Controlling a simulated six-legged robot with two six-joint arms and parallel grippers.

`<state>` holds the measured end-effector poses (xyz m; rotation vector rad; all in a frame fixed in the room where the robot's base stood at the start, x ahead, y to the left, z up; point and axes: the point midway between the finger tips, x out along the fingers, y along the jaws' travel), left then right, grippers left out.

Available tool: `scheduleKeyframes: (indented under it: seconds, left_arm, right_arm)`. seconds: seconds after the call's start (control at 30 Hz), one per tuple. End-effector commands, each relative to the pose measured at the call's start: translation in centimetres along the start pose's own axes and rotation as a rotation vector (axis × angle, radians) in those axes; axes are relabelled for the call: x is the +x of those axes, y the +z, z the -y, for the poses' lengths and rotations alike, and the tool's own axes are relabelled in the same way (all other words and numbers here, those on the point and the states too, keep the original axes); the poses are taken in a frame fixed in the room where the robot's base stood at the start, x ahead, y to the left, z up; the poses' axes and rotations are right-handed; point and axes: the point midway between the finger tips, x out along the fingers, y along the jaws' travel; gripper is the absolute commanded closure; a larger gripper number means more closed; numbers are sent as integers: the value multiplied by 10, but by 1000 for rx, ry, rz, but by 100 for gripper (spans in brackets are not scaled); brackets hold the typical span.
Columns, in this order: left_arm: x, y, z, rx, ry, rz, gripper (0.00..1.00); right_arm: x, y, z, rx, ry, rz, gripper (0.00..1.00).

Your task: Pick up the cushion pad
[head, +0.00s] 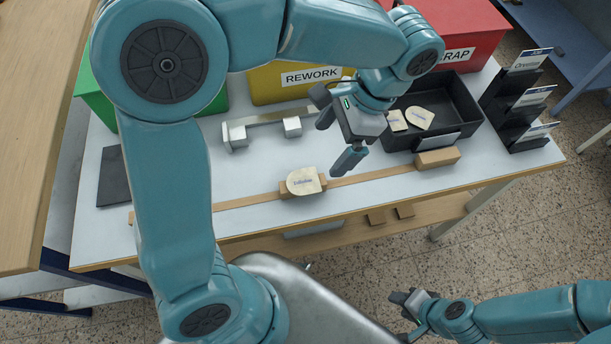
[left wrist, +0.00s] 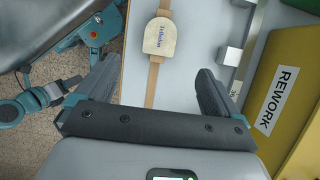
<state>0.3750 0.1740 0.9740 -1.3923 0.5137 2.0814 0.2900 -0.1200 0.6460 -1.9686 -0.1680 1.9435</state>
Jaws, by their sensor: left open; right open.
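Two similar cream pieces (head: 419,118) lie in the black tray (head: 466,108). I cannot tell which piece is the cushion pad. My left gripper (head: 337,135) is open and empty above the table, up and to the right of the near pad. My right gripper (head: 402,313) is open and empty, low in front of the table.
A yellow REWORK bin (head: 290,92), a red bin (head: 480,25) and a green bin (head: 97,98) stand at the back. A metal fixture with blocks (head: 262,119) lies behind the pad. A black card rack (head: 515,118) stands right, a dark plate (head: 112,178) left.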

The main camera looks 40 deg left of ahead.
Motion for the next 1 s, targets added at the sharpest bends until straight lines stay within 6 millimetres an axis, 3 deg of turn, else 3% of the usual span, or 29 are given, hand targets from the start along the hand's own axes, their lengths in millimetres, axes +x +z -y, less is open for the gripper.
scheduleKeyframes:
  seconds: [0.03,0.2,0.47,0.7,1.0]
  left_arm:
    - [15,1,-1,0,2,4,4]
    - [48,0,-2,-1,2,3,4]
    - [70,-1,0,-2,3,2,4]
    - [107,-4,4,-1,2,2,4]
    - [114,-4,5,-1,1,-1,4]
  right_arm:
    - [4,0,-1,0,0,0,57]
    - [8,0,-3,0,0,0,57]
    - [9,0,-3,0,0,0,57]
    - [12,0,-4,0,0,0,57]
    - [12,0,-4,0,0,0,57]
